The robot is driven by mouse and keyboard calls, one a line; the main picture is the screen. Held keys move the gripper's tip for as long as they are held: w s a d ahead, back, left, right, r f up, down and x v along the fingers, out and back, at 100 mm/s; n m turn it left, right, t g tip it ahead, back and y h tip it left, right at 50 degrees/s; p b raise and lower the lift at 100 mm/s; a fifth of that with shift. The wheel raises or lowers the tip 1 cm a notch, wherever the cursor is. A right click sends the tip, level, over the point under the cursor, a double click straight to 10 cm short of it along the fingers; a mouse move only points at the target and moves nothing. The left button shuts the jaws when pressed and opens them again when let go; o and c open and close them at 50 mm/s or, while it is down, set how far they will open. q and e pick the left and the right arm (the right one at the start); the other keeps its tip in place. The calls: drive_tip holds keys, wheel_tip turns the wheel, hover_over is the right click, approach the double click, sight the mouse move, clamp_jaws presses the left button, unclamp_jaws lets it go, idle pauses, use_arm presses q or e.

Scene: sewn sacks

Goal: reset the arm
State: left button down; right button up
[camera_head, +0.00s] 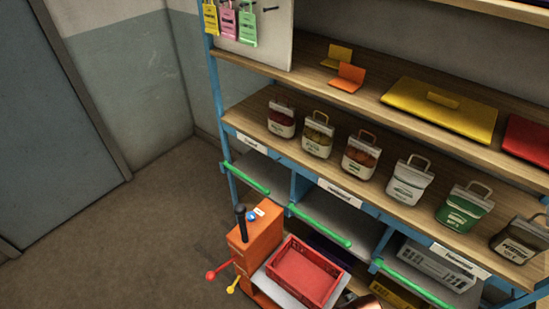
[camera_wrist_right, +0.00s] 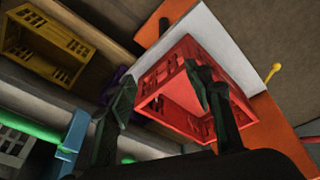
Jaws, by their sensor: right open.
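My right gripper (camera_wrist_right: 160,78) shows in the right wrist view with its two dark fingers spread apart and nothing between them. Beyond the fingers is a red crate (camera_wrist_right: 170,72), which looks empty. In the head view the red crate (camera_head: 304,272) sits on a pale surface beside an orange machine part (camera_head: 252,238). A small piece of what may be my right arm shows at the bottom edge of the head view; the gripper itself does not show there. My left gripper is in neither view.
Several sewn sacks stand in a row on the wooden shelf, including a white sack (camera_head: 408,183) and a green sack (camera_head: 463,208). Green-edged bays (camera_head: 320,226) lie below. A yellow crate (camera_wrist_right: 48,45) shows in the wrist view. The floor (camera_head: 120,240) at left is clear.

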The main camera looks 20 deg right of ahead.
drive_tip(key=s+f, duration=0.4)
drive_tip(key=f, duration=0.7)
drive_tip(key=s+a+f+g, duration=0.1)
drive_tip(key=s+f, duration=0.3)
drive_tip(key=f, duration=0.7)
drive_tip(key=s+f, duration=0.4)
drive_tip(key=f, duration=0.7)
drive_tip(key=shift+s+a+n+g+y, duration=0.15)
drive_tip(key=shift+a+n+g+y, duration=0.15)
drive_tip(key=shift+n, duration=0.1)
drive_tip(key=shift+g, duration=0.3)
drive_tip(key=s+f, duration=0.2)
drive_tip(key=s, duration=0.1)
drive_tip(key=s+f, duration=0.2)
drive_tip(key=s, duration=0.2)
drive_tip(key=s+f, duration=0.2)
drive_tip(key=s, duration=0.2)
drive_tip(key=shift+d, duration=0.25)
drive_tip(key=shift+c, duration=0.3)
